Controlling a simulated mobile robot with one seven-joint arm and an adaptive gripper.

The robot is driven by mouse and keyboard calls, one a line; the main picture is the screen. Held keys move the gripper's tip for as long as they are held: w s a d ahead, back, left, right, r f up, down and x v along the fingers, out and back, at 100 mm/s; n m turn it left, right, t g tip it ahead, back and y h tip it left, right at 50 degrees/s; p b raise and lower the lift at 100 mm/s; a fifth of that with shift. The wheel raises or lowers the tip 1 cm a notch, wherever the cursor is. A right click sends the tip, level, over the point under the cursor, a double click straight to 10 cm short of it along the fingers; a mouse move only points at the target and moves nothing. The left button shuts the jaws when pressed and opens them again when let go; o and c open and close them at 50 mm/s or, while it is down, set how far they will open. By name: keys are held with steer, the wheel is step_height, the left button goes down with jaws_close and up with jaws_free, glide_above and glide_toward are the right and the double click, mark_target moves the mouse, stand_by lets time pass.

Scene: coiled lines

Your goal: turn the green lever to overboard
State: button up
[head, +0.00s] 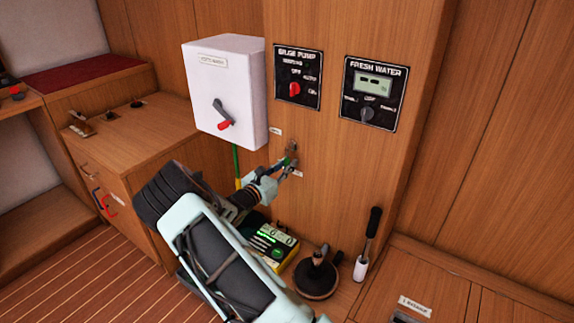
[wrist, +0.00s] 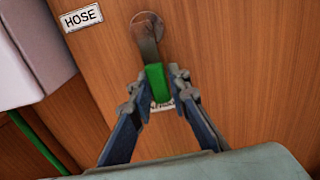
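The green lever (wrist: 155,76) hangs from a round metal pivot on the wooden panel, its green grip pointing down and slightly right in the wrist view. In the head view my gripper (head: 288,163) is at the panel below the white box, where the lever is small and partly hidden. In the wrist view my gripper (wrist: 158,84) has one finger on each side of the green grip, close against it, and looks shut on it. A "HOSE" label (wrist: 81,17) is up and left of the pivot. Another label (wrist: 161,105), behind the grip's end, is mostly covered.
A white box (head: 226,92) with a red-tipped switch stands out from the panel at the left. Bilge pump (head: 298,78) and fresh water (head: 373,94) panels are above and right.

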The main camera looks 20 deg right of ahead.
steer(key=o, duration=0.3)
steer(key=shift+a, duration=0.1)
steer(key=v, duration=1.2)
